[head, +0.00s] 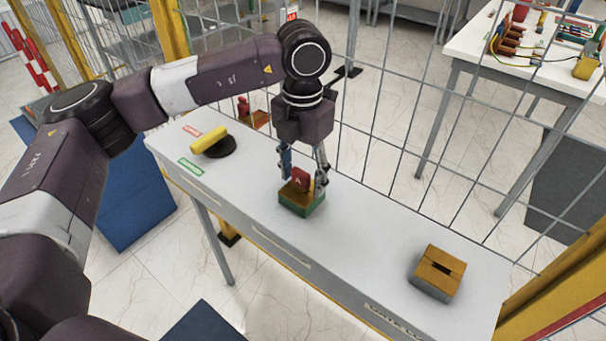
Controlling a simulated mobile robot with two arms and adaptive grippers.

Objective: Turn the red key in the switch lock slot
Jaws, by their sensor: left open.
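The red key (300,177) stands upright in a block with an orange top and green sides (296,208) near the middle of the white table. My left gripper (304,179) points down over this block. Its fingers are open, one on each side of the red key. I cannot tell whether either finger touches the key. The slot under the key is hidden by the key and fingers. My right gripper is not in view.
An orange-topped grey block with an empty dark slot (437,273) sits at the table's right. A yellow handle on a black disc (210,139) is at the left, beside red and green labels. A wire mesh fence (395,150) runs behind the white table (365,262).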

